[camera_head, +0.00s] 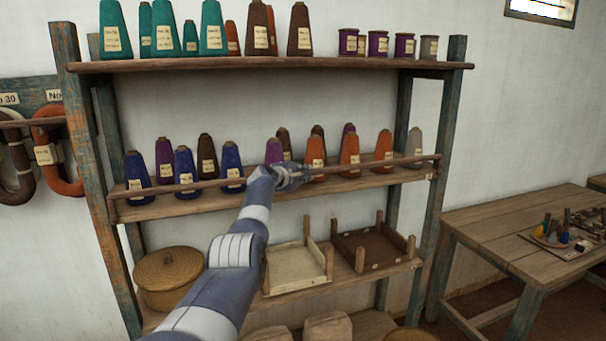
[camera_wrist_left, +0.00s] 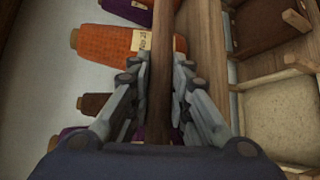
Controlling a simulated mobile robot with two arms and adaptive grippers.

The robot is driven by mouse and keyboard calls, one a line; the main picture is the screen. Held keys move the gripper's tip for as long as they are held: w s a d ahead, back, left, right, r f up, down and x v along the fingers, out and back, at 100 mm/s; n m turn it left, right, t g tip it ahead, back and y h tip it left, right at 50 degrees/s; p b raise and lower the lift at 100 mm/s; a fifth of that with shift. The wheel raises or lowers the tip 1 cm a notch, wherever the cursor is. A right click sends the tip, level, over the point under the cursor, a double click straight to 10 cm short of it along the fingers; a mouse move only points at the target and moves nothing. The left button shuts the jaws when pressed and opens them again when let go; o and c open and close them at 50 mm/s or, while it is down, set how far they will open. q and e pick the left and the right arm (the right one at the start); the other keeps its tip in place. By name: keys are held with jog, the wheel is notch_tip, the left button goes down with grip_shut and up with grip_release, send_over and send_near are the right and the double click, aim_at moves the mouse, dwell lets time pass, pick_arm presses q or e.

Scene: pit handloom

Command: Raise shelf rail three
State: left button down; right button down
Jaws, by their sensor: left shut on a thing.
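A thin brown wooden rail (camera_head: 400,161) runs across the front of the middle shelf (camera_head: 230,203), a little above the board and in front of the yarn cones. My left gripper (camera_head: 291,177) is at the rail near its middle. In the left wrist view the rail (camera_wrist_left: 160,80) passes between the two fingers of my left gripper (camera_wrist_left: 160,98), which are shut on it. The gripper hides a short stretch of the rail in the head view. My right gripper is not in view.
Purple, blue, brown and orange cones (camera_head: 314,152) stand close behind the rail. The top shelf (camera_head: 270,64) holds more cones and spools. Below are a lidded basket (camera_head: 168,270) and two trays (camera_head: 298,286). A wooden table (camera_head: 490,225) stands at the right.

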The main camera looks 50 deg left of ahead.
pick_arm(q)
jog(key=shift+r, duration=0.15)
jog(key=c, duration=1.5)
grip_release()
jog(key=shift+c, duration=0.2)
jog(key=shift+o, duration=0.4)
jog(key=shift+w+a, duration=0.1)
jog(key=shift+f, duration=0.2)
jog(key=shift+s+r, duration=0.2)
jog(key=shift+s, duration=0.7)
jog(key=v, duration=1)
jog(key=shift+d, duration=0.45)
